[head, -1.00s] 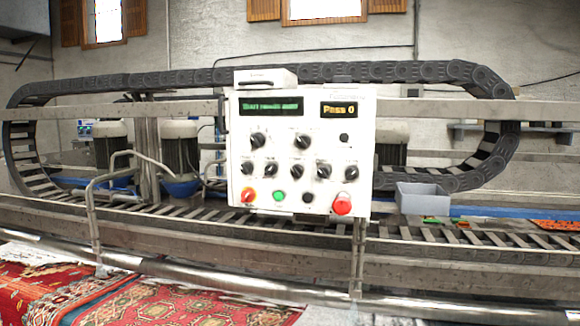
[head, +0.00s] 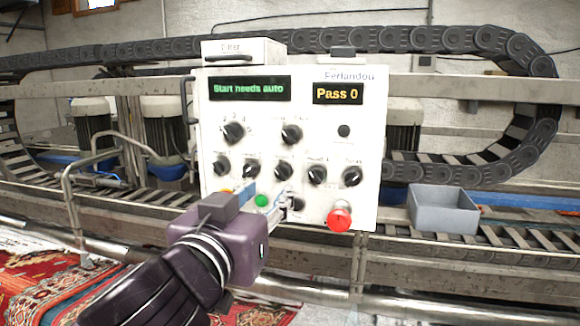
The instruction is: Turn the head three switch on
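The white control panel (head: 362,120) faces me in the middle of the view. Its lower row holds several black rotary switches, with a middle one (head: 284,171) and others to each side; their labels are too small to read surely, so I cannot tell which is head three. My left gripper (head: 291,204) comes in from the lower left, its fingertips in front of the panel's bottom part, just below the middle switch. I cannot tell whether it touches the panel or how far its fingers are apart. My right gripper is not in view.
A green button (head: 262,201) and a red mushroom button (head: 339,218) flank my fingertips. Two larger knobs sit above, under displays reading "Start needs auto" (head: 249,88) and "Pass 0" (head: 338,93). A grey bin (head: 443,215) stands right of the panel. A metal rail (head: 90,165) stands left.

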